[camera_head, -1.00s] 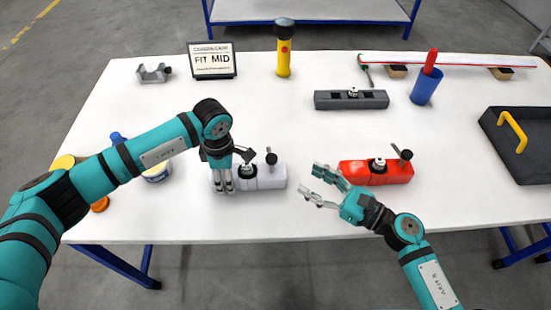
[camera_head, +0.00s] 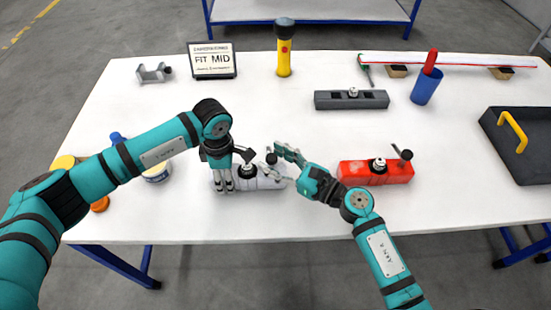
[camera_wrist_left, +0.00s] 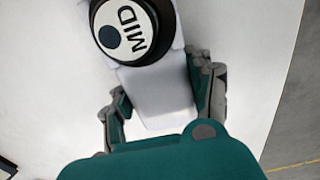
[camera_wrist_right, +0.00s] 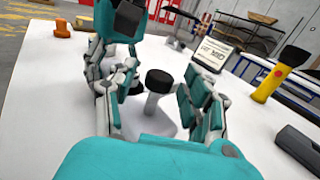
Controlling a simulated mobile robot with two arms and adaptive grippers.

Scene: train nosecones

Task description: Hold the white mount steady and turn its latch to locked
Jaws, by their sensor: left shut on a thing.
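The white mount (camera_head: 263,184) lies on the table at front centre. In the left wrist view, the mount (camera_wrist_left: 160,98) carries a round black-rimmed cap marked MID (camera_wrist_left: 128,28). My left gripper (camera_head: 223,186) is shut on the mount's left end, with a finger on each side. The latch (camera_head: 271,158) is a post with a black knob at the mount's right end. My right gripper (camera_head: 284,166) is open beside it. In the right wrist view, the latch knob (camera_wrist_right: 160,80) stands upright between the spread fingers, with gaps showing on both sides.
A red mount (camera_head: 372,174) with its own latch sits to the right of my right gripper. A dark grey block (camera_head: 350,101) and a FIT MID sign (camera_head: 212,61) stand further back. A black tray (camera_head: 520,150) is at far right.

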